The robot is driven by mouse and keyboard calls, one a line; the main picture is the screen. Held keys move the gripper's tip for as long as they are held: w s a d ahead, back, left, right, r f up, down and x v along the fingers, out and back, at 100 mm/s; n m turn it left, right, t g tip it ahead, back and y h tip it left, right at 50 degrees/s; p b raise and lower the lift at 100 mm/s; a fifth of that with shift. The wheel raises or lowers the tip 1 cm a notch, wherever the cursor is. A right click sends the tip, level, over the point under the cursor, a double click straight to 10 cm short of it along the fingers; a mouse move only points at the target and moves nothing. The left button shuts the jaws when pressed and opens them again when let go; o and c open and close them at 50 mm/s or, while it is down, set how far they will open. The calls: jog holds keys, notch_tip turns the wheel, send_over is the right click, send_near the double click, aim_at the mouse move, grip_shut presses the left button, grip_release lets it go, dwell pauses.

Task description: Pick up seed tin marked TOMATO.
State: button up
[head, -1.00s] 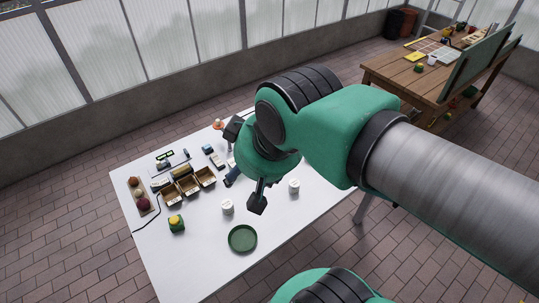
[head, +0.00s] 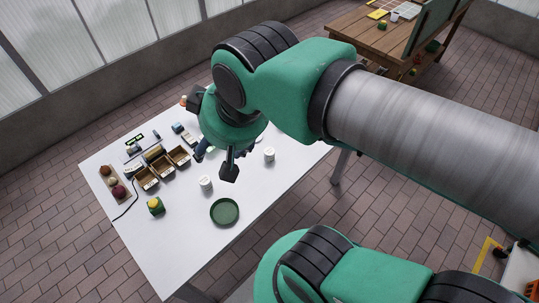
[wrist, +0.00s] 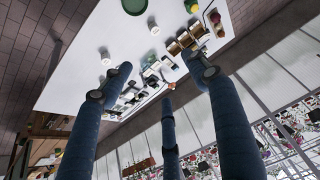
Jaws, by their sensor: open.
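Two small white tins stand on the white table in the head view. One tin (head: 205,184) is near the green dish, and the other tin (head: 269,154) is further right. Their markings are too small to read, so I cannot tell which says TOMATO. In the wrist view, white tins show near the dish (wrist: 153,27) and beside the left finger (wrist: 106,57). My gripper (head: 212,150) is above the table, partly hidden by my arm. Its fingers (wrist: 160,85) are spread open and empty, apart from the tins.
The white table (head: 165,265) holds a green dish (head: 225,212), a green-and-yellow item (head: 156,206), open boxes (head: 162,167) and a tray of round items (head: 116,191). The table's near-left part is mostly clear. A wooden bench (head: 365,25) stands behind at right.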

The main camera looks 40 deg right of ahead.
jog(key=m+g+b, duration=0.2)
jog(key=g+b, duration=0.1)
jog(key=g, duration=0.3)
send_over(270, 151)
notch_tip(270, 151, down, 32)
jog(key=shift+w+a+f, duration=0.1)
jog(key=shift+f, duration=0.05)
jog(key=shift+f+b, duration=0.75)
jog(key=shift+f, duration=3.55)
